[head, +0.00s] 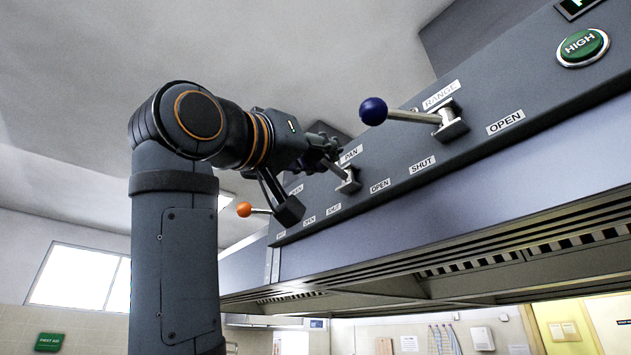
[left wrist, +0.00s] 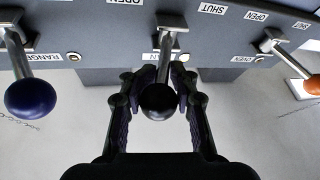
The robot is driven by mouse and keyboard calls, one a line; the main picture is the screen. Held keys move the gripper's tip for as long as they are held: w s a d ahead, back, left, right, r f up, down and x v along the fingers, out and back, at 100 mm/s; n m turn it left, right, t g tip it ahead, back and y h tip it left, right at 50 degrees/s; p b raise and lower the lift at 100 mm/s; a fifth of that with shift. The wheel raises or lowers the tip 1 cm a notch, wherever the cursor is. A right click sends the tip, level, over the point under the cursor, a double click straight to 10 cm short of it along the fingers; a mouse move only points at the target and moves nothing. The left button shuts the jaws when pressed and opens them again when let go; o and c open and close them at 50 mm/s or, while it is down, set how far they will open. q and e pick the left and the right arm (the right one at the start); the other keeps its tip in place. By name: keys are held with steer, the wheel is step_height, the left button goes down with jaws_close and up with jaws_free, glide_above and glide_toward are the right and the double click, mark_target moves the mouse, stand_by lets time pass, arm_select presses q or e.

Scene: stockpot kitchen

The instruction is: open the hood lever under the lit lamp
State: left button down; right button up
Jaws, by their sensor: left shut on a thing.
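The hood panel (head: 560,125) carries three levers. The middle lever (head: 347,181) is labelled PAN, and its black knob (left wrist: 158,100) sits between the fingers of my left gripper (left wrist: 156,98), which is shut on it. In the head view the left gripper (head: 325,150) hides that knob. The RANGE lever (head: 412,116) has a dark blue knob to the right. A lever with an orange knob (head: 244,209) is farther left. My right gripper is not in view.
A green HIGH button (head: 583,46) is on the panel at the upper right. The blue knob (left wrist: 31,97) and the orange knob (left wrist: 312,84) stand apart on either side of my left gripper. The hood's lower edge and vents (head: 500,250) run below the panel.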

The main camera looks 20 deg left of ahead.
arm_select(q)
steer(key=shift+d, duration=0.15)
stand_by(0.4)
steer(key=c, duration=1.3)
jaws_free()
steer(key=shift+d, duration=0.1)
steer(key=o, duration=0.4)
steer(key=shift+s+d, duration=0.1)
steer(key=shift+d, duration=0.55)
steer(key=shift+c, duration=0.2)
steer(key=shift+s+a, duration=0.15)
steer(key=shift+a, duration=0.5)
steer(key=v, duration=1.1)
steer(key=shift+s+d+f, duration=0.15)
steer(key=shift+s+f, duration=0.05)
steer(key=shift+s, duration=0.05)
steer(key=shift+d, duration=0.15)
